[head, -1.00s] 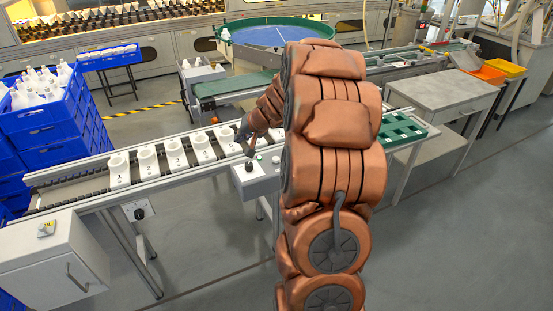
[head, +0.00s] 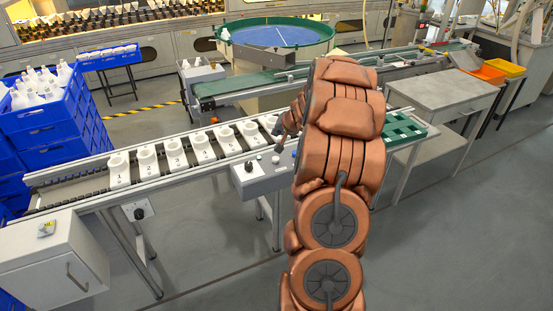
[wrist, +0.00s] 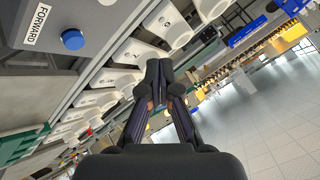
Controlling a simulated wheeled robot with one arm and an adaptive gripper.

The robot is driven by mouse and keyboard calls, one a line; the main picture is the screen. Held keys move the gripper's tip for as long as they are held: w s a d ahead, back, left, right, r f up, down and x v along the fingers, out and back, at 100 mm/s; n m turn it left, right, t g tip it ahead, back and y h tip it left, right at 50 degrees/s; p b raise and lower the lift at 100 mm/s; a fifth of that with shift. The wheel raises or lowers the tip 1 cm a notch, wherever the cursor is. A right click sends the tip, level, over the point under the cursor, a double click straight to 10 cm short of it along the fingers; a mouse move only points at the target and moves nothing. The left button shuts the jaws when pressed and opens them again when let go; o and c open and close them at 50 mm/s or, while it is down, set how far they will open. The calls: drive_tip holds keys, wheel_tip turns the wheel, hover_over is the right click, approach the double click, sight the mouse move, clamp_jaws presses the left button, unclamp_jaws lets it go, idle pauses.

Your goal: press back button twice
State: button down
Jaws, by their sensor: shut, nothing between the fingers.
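A grey control box (head: 262,178) is fixed to the near side of the conveyor in the head view. In the wrist view, a blue button (wrist: 72,39) sits beside a label reading FORWARD (wrist: 38,23). No label reading back is visible. My gripper (wrist: 155,68) is shut and empty, apart from the blue button. In the head view my arm hides the box's right end.
Several numbered white holders (head: 201,148) line the conveyor behind the box. Blue crates (head: 40,125) with white bottles stand at the left. The floor in front is open.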

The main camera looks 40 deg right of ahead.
drive_tip(key=b, duration=0.5)
hover_over(277, 159)
wheel_tip(277, 159, down, 7)
drive_tip(key=shift+f, duration=0.2)
drive_tip(key=shift+f+b, duration=0.7)
drive_tip(key=shift+b, duration=0.2)
drive_tip(key=shift+f, duration=0.2)
idle(0.4)
drive_tip(key=shift+f+b, duration=0.25)
drive_tip(key=shift+b, duration=0.3)
drive_tip(key=shift+f+b, duration=0.5)
idle(0.8)
drive_tip(key=shift+r, duration=0.1)
drive_tip(key=shift+r+p, duration=0.65)
drive_tip(key=shift+r, duration=0.25)
drive_tip(key=shift+r+p, duration=1.8)
drive_tip(key=shift+r, duration=0.7)
